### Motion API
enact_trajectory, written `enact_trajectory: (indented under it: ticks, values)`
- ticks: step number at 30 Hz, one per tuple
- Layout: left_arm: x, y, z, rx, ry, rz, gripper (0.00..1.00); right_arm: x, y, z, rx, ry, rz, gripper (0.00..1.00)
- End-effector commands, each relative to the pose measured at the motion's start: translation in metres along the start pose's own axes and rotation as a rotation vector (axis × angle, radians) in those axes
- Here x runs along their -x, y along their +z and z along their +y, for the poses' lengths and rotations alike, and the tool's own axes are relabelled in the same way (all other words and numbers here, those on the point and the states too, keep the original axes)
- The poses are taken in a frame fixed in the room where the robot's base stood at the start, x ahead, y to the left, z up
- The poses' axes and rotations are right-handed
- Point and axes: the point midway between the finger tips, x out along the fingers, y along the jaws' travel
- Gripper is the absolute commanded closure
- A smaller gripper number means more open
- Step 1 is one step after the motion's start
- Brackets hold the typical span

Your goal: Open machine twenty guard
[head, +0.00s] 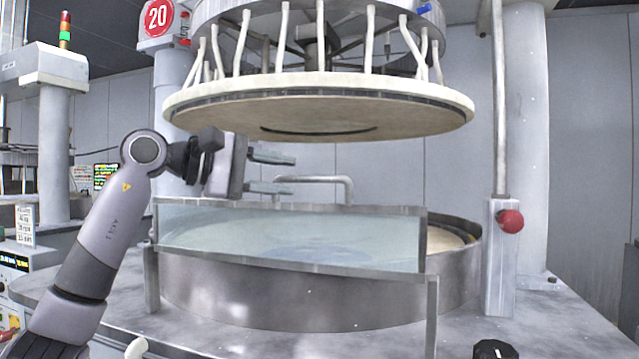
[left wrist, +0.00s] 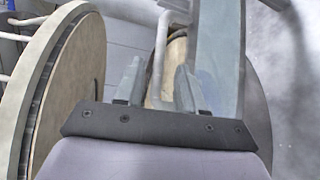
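Machine twenty carries a red sign (head: 158,17) with the number 20. Its guard (head: 290,238) is a clear panel in a metal frame, standing upright in front of the lower platen. A bent metal bar handle (head: 335,180) rises from the guard's top edge. My left gripper (head: 272,172) is open above the left part of the guard, fingers pointing right at the handle. In the left wrist view the handle (left wrist: 160,50) runs up beyond and between the open fingers (left wrist: 157,84); contact is not clear. My right gripper is not in view.
The round upper platen (head: 320,100) hangs just above my left gripper. A post with a red button (head: 510,221) stands right of the guard. The lower platen basin (head: 300,300) is behind and below the guard. Another machine (head: 45,70) stands at the left.

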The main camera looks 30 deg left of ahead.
Motion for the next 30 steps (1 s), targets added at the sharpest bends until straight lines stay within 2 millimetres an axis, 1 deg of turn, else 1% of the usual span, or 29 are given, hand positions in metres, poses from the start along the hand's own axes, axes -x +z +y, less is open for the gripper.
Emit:
enact_trajectory:
  ticks: [1,3,6,9,14,21,22,23,24,25,30]
  values:
    - [-0.009,0.002,0.001,0.001,-0.002,-0.006,0.62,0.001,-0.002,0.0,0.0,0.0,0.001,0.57]
    - [-0.021,0.002,0.001,0.003,-0.001,-0.006,0.62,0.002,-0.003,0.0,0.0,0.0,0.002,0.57]
    - [-0.036,0.002,0.001,0.002,0.0,-0.007,0.62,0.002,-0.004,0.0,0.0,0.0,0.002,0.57]
    - [-0.048,0.002,0.001,0.004,0.0,-0.006,0.62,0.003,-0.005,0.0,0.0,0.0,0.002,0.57]
    - [-0.058,0.002,0.001,0.003,0.001,-0.004,0.62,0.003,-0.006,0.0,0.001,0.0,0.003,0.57]
    - [-0.059,0.001,0.0,0.003,0.001,-0.004,0.62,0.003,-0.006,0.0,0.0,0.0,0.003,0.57]
    - [-0.059,0.001,0.0,0.003,0.001,-0.004,0.68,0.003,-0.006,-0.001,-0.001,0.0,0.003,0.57]
    - [-0.059,0.001,0.0,0.003,0.001,-0.004,0.78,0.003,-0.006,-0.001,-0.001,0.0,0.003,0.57]
    - [-0.059,0.001,0.0,0.003,0.001,-0.004,0.91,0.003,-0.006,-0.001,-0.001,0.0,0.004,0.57]
    - [-0.059,0.001,0.0,0.003,0.001,-0.004,1.0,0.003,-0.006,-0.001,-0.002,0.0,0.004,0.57]
    - [-0.058,0.001,0.0,0.003,0.001,-0.004,1.0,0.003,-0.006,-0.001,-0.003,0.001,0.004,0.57]
